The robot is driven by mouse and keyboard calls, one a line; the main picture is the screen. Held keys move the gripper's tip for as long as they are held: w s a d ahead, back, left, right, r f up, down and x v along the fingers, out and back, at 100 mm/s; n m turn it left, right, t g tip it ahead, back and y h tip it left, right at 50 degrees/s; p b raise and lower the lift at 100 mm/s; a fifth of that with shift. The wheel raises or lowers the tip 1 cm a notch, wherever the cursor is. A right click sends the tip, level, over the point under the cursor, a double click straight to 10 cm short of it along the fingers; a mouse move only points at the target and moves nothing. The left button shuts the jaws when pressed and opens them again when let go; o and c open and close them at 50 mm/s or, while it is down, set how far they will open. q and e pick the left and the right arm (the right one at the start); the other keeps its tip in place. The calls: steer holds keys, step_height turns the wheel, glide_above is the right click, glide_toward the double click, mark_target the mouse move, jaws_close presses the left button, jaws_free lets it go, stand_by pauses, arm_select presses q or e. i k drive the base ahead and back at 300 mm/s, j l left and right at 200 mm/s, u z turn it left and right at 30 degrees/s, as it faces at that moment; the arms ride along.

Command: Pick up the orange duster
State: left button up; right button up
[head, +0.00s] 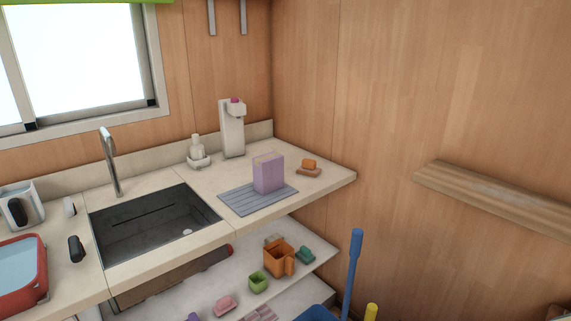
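I cannot clearly make out an orange duster. A small orange block (309,163) sits on a brown dish on the right end of the counter; it looks more like a sponge or soap. An orange mug-like container (278,258) stands on the shelf below the counter. At the lower right, a blue handle (354,262) stands upright, and the tip of a yellow handle (371,311) shows beside it; their lower ends are cut off by the frame. Neither of my grippers is in view.
The counter (328,186) holds a sink (150,240), a grey ribbed mat (240,204) with a purple box (268,173), a white dispenser (232,130) and a red basin (43,290). Small items lie on the lower shelf. A wooden wall shelf (490,193) juts out at right.

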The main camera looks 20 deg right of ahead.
mark_target(308, 168)
steer(key=i+j, duration=0.1)
steer(key=i, duration=0.4)
steer(key=i+j+z, duration=0.15)
steer(key=i, duration=0.4)
steer(key=z, duration=1.6)
